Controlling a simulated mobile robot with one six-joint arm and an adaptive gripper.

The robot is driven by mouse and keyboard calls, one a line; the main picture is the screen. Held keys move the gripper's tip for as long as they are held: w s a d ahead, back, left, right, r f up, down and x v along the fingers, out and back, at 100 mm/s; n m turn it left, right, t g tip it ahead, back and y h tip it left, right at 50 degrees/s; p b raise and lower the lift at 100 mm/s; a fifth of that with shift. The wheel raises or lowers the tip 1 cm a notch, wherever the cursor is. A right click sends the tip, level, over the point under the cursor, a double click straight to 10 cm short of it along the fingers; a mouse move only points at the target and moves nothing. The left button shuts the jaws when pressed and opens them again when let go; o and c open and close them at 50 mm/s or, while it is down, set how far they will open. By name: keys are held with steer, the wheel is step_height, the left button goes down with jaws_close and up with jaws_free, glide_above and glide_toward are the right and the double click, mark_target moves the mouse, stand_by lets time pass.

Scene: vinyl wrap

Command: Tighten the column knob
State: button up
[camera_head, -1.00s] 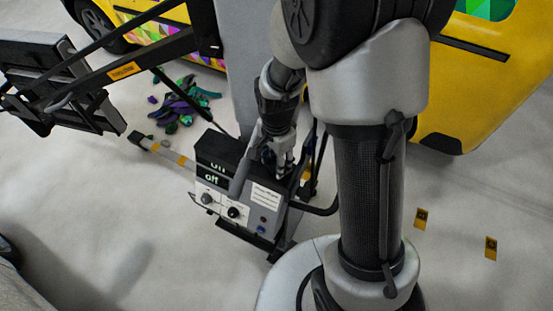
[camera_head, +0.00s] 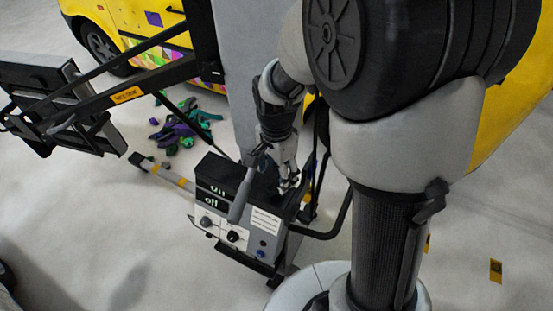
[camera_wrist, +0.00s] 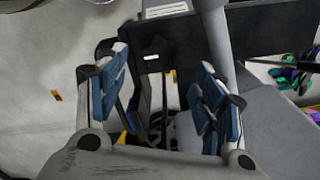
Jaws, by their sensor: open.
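My gripper (camera_head: 288,183) hangs over the top right rear of the control box (camera_head: 262,220), near the foot of the grey column (camera_head: 236,85). In the wrist view its two blue-padded fingers (camera_wrist: 165,100) are wide apart with nothing held between them. Beyond them is a dark panel (camera_wrist: 185,40) with a small white mark, and a grey rod (camera_wrist: 216,40) runs down beside the right finger. I cannot clearly make out the column knob; the gripper may hide it.
The box front carries dials (camera_head: 233,236) and a display reading "off". A grey handle (camera_head: 241,197) leans before it. A black bent bar (camera_head: 325,234) sticks out right. Dark coloured scraps (camera_head: 185,128) lie by a yellow vehicle (camera_head: 110,20). The left floor is mostly clear.

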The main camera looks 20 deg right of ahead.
mark_target(277, 190)
step_height(277, 190, up, 6)
steer(key=shift+f, duration=0.1)
stand_by(0.4)
steer(key=s+r+n+t+b, duration=0.1)
steer(key=s+n+t+b, duration=0.3)
steer(key=s+n+b, duration=0.5)
steer(key=s+n, duration=0.4)
steer(key=s, duration=0.3)
steer(key=shift+s+r+n+t+b, duration=0.15)
steer(key=shift+r+n+t+b, duration=0.15)
steer(key=shift+b, duration=0.1)
steer(key=shift+d, duration=0.1)
